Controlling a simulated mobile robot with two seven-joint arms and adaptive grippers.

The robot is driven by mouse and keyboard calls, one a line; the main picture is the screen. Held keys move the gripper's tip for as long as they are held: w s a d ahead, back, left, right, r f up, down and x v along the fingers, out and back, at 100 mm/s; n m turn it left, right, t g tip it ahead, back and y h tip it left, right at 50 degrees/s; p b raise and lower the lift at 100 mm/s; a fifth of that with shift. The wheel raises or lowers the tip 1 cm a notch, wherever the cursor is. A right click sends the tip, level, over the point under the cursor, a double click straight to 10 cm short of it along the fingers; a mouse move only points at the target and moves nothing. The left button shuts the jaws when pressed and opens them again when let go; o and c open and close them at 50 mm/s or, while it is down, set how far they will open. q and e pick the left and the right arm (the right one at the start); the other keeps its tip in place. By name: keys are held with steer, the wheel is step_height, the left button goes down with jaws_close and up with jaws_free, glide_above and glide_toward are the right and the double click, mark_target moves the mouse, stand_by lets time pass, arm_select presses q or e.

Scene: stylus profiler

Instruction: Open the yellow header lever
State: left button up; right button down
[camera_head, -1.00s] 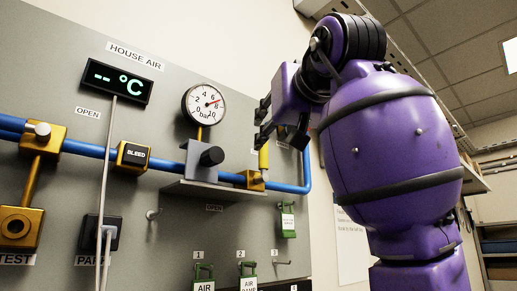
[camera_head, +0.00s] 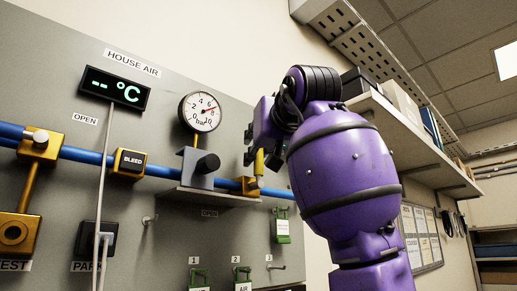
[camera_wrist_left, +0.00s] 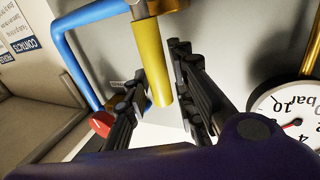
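In the left wrist view the yellow lever (camera_wrist_left: 151,60) reaches in between the two dark fingers of my left gripper (camera_wrist_left: 156,72). The fingers are apart, one on each side of it, and I cannot tell whether either touches. In the head view my left gripper (camera_head: 249,147) is beside the lever, partly hidden by my purple arm. My right gripper is in no view.
A pressure gauge (camera_head: 200,112) and a grey regulator (camera_head: 200,165) are close to the left of the lever. A shelf (camera_head: 410,140) with boxes is on the right wall.

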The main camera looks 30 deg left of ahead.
arm_select(q)
jaws_close()
steer(key=shift+s+a+f+n+t+y, duration=0.1)
steer(key=shift+s+a+f+n+y, duration=0.15)
steer(key=shift+s+n+y, duration=0.7)
steer(key=shift+s+a+f+n+t, duration=0.1)
steer(key=shift+s+a+f+n, duration=0.35)
steer(key=shift+n, duration=1.05)
steer(key=shift+s+a+f+n+t+y, duration=0.1)
steer(key=shift+s+n+y, duration=0.35)
steer(key=shift+s+n, duration=0.6)
steer(key=shift+w+n, duration=0.15)
steer(key=shift+n, duration=0.15)
steer(key=o, duration=0.5)
jaws_free()
